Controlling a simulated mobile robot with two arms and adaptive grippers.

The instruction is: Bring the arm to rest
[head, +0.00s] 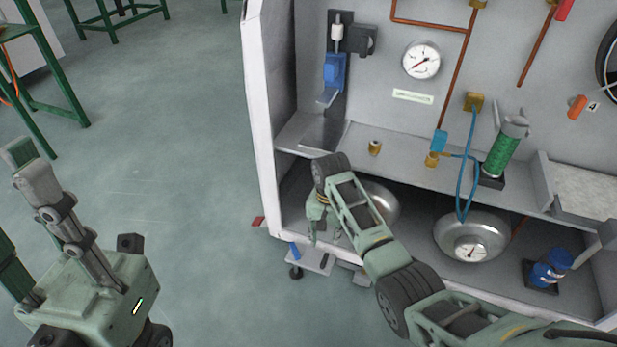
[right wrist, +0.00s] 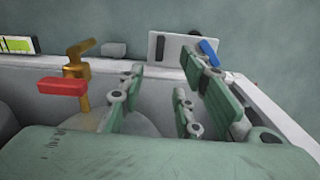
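My right arm reaches in from the lower right in the head view. Its gripper (head: 322,222) hangs fingers down at the front of the lower compartment of the generator cabinet (head: 265,120). In the right wrist view the right gripper's fingers (right wrist: 160,95) stand apart with nothing held between them. My left gripper (head: 28,165) points up at the left, over the floor and away from the cabinet. Nothing shows in its fingers, but their opening is unclear.
In the wrist view a brass valve with a red handle (right wrist: 62,87) is close to the fingers. A grey plate with a blue part (head: 318,262) juts out below.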

